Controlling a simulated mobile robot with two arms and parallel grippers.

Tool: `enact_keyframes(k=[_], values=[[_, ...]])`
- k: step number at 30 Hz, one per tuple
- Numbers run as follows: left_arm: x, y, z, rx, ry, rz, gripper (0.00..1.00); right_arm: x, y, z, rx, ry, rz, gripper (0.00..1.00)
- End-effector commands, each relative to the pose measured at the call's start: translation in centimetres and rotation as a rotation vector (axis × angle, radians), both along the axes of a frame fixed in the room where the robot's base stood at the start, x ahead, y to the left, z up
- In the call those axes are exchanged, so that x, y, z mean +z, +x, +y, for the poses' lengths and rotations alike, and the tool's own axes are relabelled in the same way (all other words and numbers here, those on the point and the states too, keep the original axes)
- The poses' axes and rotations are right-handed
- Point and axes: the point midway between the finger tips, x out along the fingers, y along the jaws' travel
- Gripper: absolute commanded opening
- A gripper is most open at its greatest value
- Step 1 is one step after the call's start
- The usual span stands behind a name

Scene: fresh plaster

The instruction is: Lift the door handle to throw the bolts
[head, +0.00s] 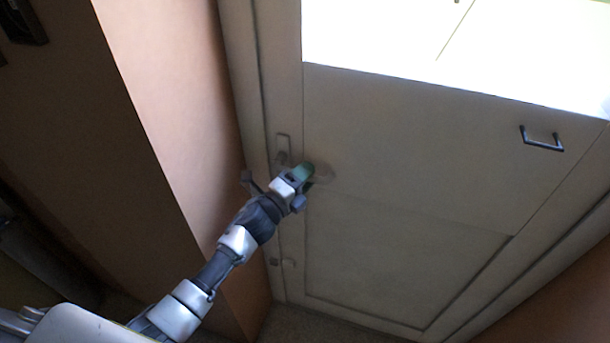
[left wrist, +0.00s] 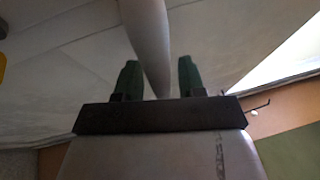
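The pale door (head: 400,150) fills the middle and right of the head view. Its lever handle (head: 324,175) is mostly hidden behind my left gripper (head: 305,174), and only a pale end shows. In the left wrist view the handle (left wrist: 149,40) is a smooth light bar running down between the two green fingertips of my left gripper (left wrist: 158,78). The fingers are apart, one on each side of the bar, with a gap visible on both sides. My right gripper is in neither view.
A lock plate (head: 283,146) sits on the frame beside the handle. A black pull (head: 542,140) is at the door's upper right. A bright window (head: 400,35) fills the top. An orange-brown wall (head: 165,110) stands close left of the arm.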

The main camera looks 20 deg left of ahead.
Motion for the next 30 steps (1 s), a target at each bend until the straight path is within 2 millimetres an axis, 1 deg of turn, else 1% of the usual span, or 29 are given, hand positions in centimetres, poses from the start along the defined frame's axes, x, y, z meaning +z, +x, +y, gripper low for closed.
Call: enact_keyframes(k=[1,7,15,20,26,30], values=[[0.0,0.0,0.0,0.000,0.000,0.000,0.32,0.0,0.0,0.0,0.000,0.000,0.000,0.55],[0.0,0.0,0.0,0.000,0.000,0.000,0.01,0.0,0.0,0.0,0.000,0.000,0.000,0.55],[0.0,0.0,0.0,0.000,-0.004,0.001,0.00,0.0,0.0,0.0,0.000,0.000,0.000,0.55],[0.2,0.0,0.0,0.000,-0.037,0.001,0.00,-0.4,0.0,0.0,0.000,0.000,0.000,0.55],[0.8,0.0,0.0,0.000,-0.146,0.005,0.00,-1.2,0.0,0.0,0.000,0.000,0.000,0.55],[1.6,0.0,0.1,0.001,-0.255,0.009,0.00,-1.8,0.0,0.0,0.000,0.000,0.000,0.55]])
